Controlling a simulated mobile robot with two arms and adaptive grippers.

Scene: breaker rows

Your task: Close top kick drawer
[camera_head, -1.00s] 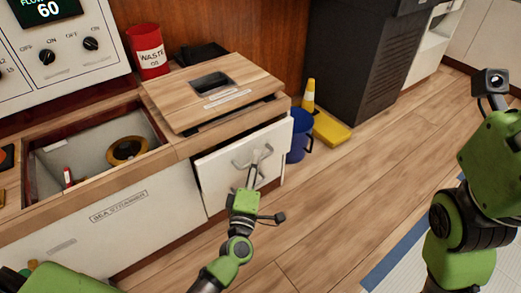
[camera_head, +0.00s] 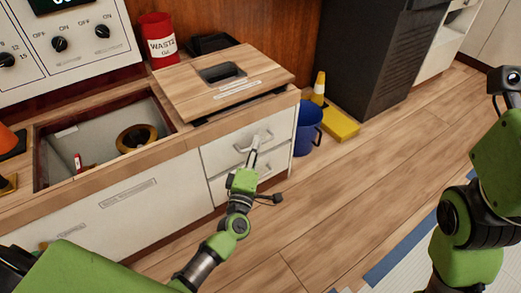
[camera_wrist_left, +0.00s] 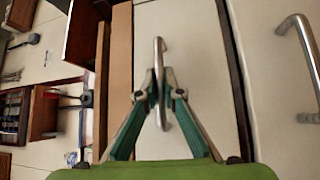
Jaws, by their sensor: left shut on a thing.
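The top kick drawer (camera_head: 226,150) is the upper white front at the right end of the low cabinet, under the wooden countertop. Its front looks about flush with the cabinet in the head view. My left gripper (camera_head: 252,155) is at its metal handle (camera_head: 265,136). In the left wrist view my left gripper (camera_wrist_left: 160,88) is shut on the handle (camera_wrist_left: 160,52), with the white drawer front (camera_wrist_left: 205,60) close behind. The gripper hides part of the handle. My right arm is at the right edge, its gripper out of view.
A lower drawer (camera_head: 217,187) with its own handle (camera_wrist_left: 298,50) sits below. An open bin (camera_head: 100,145) is in the countertop at left. The wooden floor (camera_head: 350,185) is clear.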

